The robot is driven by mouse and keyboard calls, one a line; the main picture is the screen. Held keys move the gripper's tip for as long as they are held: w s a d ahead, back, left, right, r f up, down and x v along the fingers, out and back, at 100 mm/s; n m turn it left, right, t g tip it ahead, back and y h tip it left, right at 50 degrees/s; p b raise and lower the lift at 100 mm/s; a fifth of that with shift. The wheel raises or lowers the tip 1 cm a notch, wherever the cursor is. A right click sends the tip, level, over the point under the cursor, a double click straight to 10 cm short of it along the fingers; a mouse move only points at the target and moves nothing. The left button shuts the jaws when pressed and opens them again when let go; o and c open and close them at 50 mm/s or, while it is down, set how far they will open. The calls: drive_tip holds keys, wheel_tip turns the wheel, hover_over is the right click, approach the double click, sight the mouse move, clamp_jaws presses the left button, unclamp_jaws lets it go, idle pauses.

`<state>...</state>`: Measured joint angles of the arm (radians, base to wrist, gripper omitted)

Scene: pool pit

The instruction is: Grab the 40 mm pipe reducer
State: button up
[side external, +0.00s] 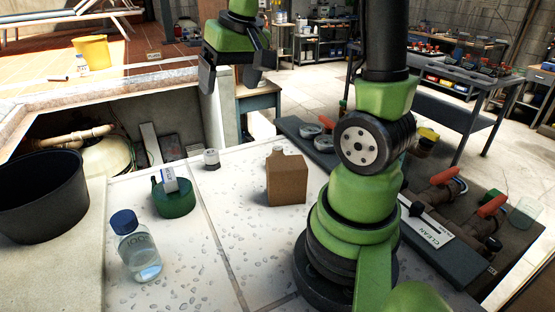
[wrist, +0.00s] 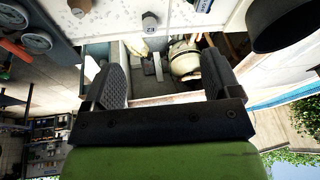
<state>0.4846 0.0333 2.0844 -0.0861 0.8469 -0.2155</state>
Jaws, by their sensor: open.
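A small grey-and-white cylindrical piece (side external: 211,158) stands upright near the back edge of the pale counter. It looks like the pipe reducer, but I cannot tell its size. In the wrist view it shows near the top centre (wrist: 150,22), with a dark marking on a white face. My gripper (side external: 236,76) is open and empty, raised well above and beyond the counter's back edge. In the wrist view its two dark fingers (wrist: 165,72) are spread wide, with nothing between them at close range. The piece lies apart from the fingers.
A cardboard carton (side external: 287,180) stands right of the piece. A green round container (side external: 174,199) with a small blue-and-white box (side external: 170,179) on it stands left. A blue-capped bottle (side external: 136,246) and black bucket (side external: 42,193) are nearer. A pit with pipes (side external: 72,139) lies behind.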

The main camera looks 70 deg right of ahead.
drive_tip(key=d+f+m+g, duration=0.1)
drive_tip(key=d+f+g, duration=0.1)
drive_tip(key=d+f, duration=0.8)
drive_tip(key=m+g, duration=0.1)
hover_over(278, 148)
drive_tip(key=shift+y, duration=0.4)
drive_tip(key=f, duration=0.4)
drive_tip(key=shift+w+a+f, duration=0.1)
drive_tip(key=shift+a+f, duration=0.2)
drive_tip(key=shift+a, duration=0.05)
wheel_tip(278, 148, down, 4)
drive_tip(key=shift+d+f, duration=0.1)
drive_tip(key=shift+f, duration=0.15)
drive_tip(key=f, duration=0.6)
drive_tip(key=shift+d, duration=0.2)
drive_tip(key=shift+r, duration=0.1)
drive_tip(key=c, duration=1.1)
